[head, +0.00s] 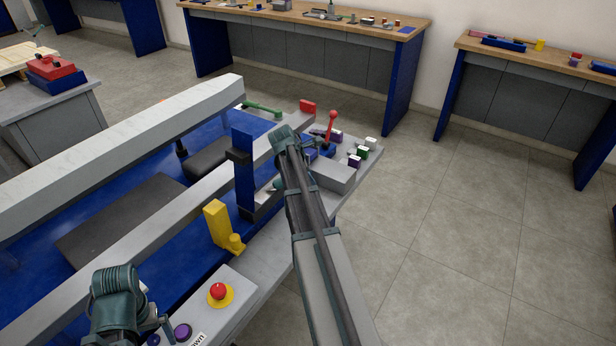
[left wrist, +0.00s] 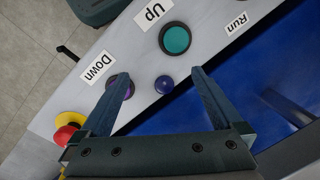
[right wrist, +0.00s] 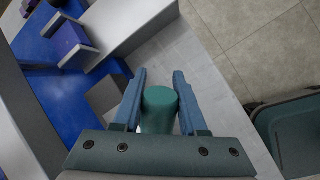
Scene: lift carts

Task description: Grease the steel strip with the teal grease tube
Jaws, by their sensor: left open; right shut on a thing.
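My right gripper (right wrist: 159,75) is shut on the teal grease tube (right wrist: 159,108), whose rounded end shows between the fingers in the right wrist view. In the head view my right gripper (head: 275,185) is low over the near edge of the blue machine, beside a blue post; the tube is hard to make out there. Long pale grey rails run along the machine, the nearer one (head: 135,250) beside the blue bed; I cannot tell which surface is the steel strip. My left gripper (left wrist: 164,90) is open and empty over the button panel (left wrist: 60,110).
The panel has a purple Down button (left wrist: 118,84), a teal Up button (left wrist: 175,38) and a red stop button (head: 218,291). A yellow block (head: 217,222) and blue post (head: 243,165) stand up near the rail. Small coloured items (head: 362,152) crowd the far right end. The floor at right is clear.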

